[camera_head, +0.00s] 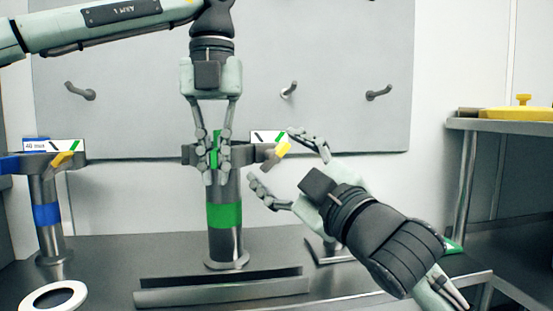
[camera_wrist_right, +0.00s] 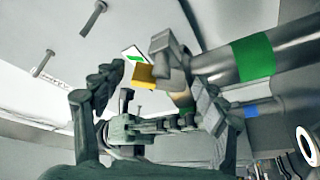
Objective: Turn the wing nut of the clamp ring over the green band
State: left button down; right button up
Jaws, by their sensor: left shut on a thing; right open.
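The clamp ring (camera_head: 188,154) sits around the top of a steel post, above the green band (camera_head: 224,215). Its yellow wing nut (camera_head: 283,149) is at the right end, beside a white tag (camera_head: 265,135) with a green stripe. My left gripper (camera_head: 212,165) comes from above and is shut on a green piece at the middle of the ring, which its fingers partly hide. My right gripper (camera_head: 272,155) is open, its fingertips on either side of the wing nut; contact cannot be told. The wing nut (camera_wrist_right: 144,75) and green band (camera_wrist_right: 253,57) also show in the wrist view.
A second post with a blue band (camera_head: 46,214) and its own yellow wing nut (camera_head: 63,158) stands at the left. A white ring (camera_head: 54,296) lies front left. A metal rail (camera_head: 220,293) lies before the green-banded post. A side table (camera_head: 500,124) stands right.

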jog(key=v, duration=0.7)
pick_arm(q)
jog(key=c, duration=1.6)
grip_release()
notch_tip(320, 180, up, 12)
jog(key=shift+f, duration=0.1)
jog(key=shift+s, duration=0.1)
